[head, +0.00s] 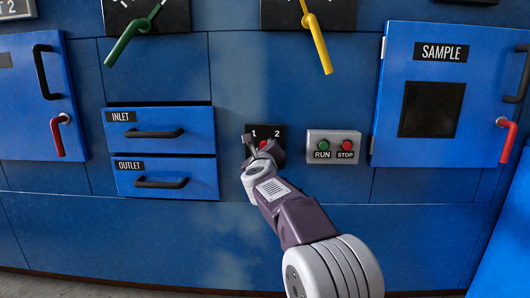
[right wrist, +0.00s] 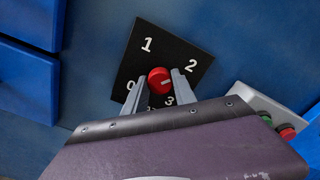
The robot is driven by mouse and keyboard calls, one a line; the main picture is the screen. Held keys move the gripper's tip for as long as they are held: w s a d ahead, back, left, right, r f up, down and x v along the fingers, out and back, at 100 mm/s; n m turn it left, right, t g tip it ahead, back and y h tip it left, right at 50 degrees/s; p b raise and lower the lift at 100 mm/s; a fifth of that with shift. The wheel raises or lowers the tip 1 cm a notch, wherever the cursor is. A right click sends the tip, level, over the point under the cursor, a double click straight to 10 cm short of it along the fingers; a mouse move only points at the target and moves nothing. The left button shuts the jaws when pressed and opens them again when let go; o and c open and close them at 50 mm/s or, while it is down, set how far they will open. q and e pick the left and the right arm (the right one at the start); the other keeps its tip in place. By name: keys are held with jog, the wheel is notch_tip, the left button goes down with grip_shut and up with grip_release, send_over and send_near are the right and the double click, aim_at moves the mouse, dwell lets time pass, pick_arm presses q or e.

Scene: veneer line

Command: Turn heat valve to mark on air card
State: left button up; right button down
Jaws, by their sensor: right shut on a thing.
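A red knob (right wrist: 158,80) sits on a black dial plate (right wrist: 168,52) marked 0, 1, 2 and 3. My right gripper (right wrist: 157,84) is shut on the knob, one finger on each side. The knob's white mark points right in the right wrist view, between 2 and 3. In the head view the plate (head: 266,130) shows 1 and 2; my right gripper (head: 257,147) hides its lower part. A green lever (head: 132,36) and a yellow lever (head: 318,42) hang at the top on dark plates. I see no label reading heat and no air card. My left gripper is out of view.
A box with RUN and STOP buttons (head: 333,147) is close right of the dial. INLET (head: 195,127) and OUTLET (head: 200,178) drawers are at left. The SAMPLE door (head: 400,35) and a left door (head: 20,130) have black and red handles. The lower panel is bare.

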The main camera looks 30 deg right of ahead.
jog(key=shift+m, duration=0.5)
jog(key=c, duration=1)
grip_release()
jog(key=v, duration=0.9)
jog(key=shift+a+p, duration=0.1)
jog(key=shift+p, duration=0.2)
